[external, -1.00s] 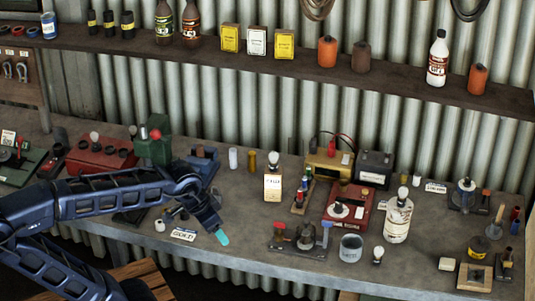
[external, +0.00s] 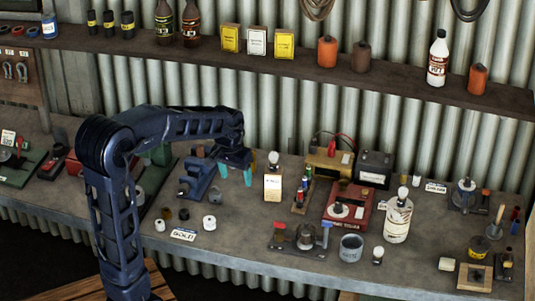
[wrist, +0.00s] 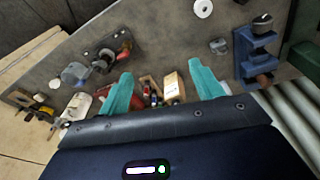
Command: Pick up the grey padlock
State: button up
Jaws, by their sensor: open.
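A small grey object (external: 215,195), which looks like the grey padlock, lies on the bench just right of the blue vise (external: 195,178). It also shows in the wrist view (wrist: 219,46), right of the fingers and left of the vise; its details are too small to make out. My gripper (external: 235,176) is open and empty, with its teal fingertips apart above the back of the bench. In the external view it is a little above and right of the grey object. In the wrist view the gap between the fingertips (wrist: 160,72) does not line up with that object.
A cream box (external: 272,187) with a bulb on top stands right of my gripper. White rolls (external: 209,223) and a card (external: 184,234) lie at the front. A red box (external: 347,206) and a white bottle (external: 397,218) stand farther right. The corrugated wall is close behind.

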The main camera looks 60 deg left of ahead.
jog(key=w+a+f+n+g, duration=0.1)
jog(key=a+f, duration=0.2)
jog(key=a, duration=0.3)
jog(key=w+a+f+n, duration=0.1)
jog(key=a+f, duration=0.3)
jog(key=a, duration=0.2)
jog(key=n, duration=0.1)
send_near(216, 193)
jog(key=shift+a+r+g+h, duration=0.25)
jog(key=shift+a+g+h, duration=0.05)
jog(key=shift+a, duration=0.2)
jog(key=shift+a+f, duration=0.15)
jog(key=shift+f, duration=0.15)
notch_tip(216, 193, down, 4)
jog(key=shift+f, duration=0.15)
jog(key=shift+w+d+f, duration=0.1)
jog(key=shift+w+f, duration=0.05)
jog(key=shift+f, duration=1.35)
jog(key=shift+w+d+f, duration=0.1)
jog(key=shift+d+f, duration=0.05)
jog(key=shift+f, duration=1.35)
jog(key=shift+c, duration=0.4)
jog(key=c, duration=1.1)
